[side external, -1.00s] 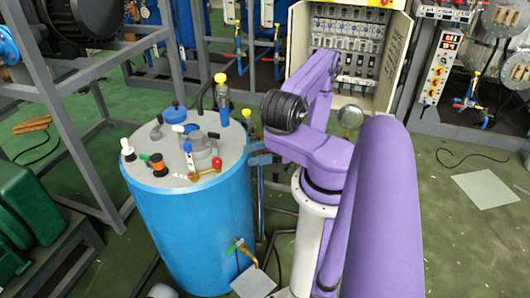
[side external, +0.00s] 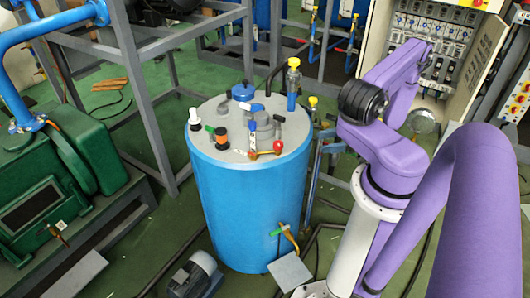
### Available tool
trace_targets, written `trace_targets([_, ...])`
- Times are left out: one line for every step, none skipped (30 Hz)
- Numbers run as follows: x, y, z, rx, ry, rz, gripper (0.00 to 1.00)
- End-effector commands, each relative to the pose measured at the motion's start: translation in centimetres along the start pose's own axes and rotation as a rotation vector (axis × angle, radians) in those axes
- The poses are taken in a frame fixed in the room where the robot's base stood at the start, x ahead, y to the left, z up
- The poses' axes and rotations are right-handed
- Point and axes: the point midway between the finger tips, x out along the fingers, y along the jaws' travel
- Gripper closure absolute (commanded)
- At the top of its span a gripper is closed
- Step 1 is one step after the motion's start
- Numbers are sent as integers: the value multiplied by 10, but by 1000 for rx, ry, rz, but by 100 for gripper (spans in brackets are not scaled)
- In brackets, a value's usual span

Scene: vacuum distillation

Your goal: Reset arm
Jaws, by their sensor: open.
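My purple arm fills the right side of the side external view. Its links are bent, with a dark ringed joint to the right of the blue tank (side external: 248,205). I cannot make out my gripper in this view, so its jaws and what lies between them are hidden. The tank stands upright on the floor, left of my arm. Its pale top carries several fittings, among them a yellow-capped valve (side external: 293,82), a red-tipped lever valve (side external: 266,151) and an orange-and-black fitting (side external: 221,138).
A green machine (side external: 75,165) stands at the left by a grey metal frame (side external: 155,105). An open electrical cabinet (side external: 455,45) is behind my arm. A small grey motor (side external: 195,275) and a drain valve (side external: 287,235) are low by the tank. Green floor shows between them.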

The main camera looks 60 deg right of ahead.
Motion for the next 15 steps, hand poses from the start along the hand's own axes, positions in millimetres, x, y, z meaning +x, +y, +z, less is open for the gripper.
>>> trace_targets([-6, 12, 3, -34, -80, -14, 41])
trace_targets([-9, 20, 5, -57, -135, -22, 41])
trace_targets([-15, 32, 9, -91, -214, -34, 41])
trace_targets([-19, 41, 10, -118, -276, -40, 41])
trace_targets([-24, 52, 12, -147, -337, -47, 41])
trace_targets([-30, 65, 13, -184, -418, -53, 41])
trace_targets([-35, 75, 13, -213, -475, -57, 41])
trace_targets([-40, 86, 12, -243, -533, -62, 41])
trace_targets([-46, 100, 10, -282, -607, -63, 41])
trace_targets([-51, 111, 8, -312, -663, -63, 41])
trace_targets([-56, 122, 5, -342, -717, -63, 41])
trace_targets([-61, 136, 0, -384, -788, -61, 41])
trace_targets([-66, 148, -5, -415, -841, -57, 41])
trace_targets([-70, 159, -11, -446, -893, -53, 41])
trace_targets([-76, 174, -20, -488, -962, -43, 41])
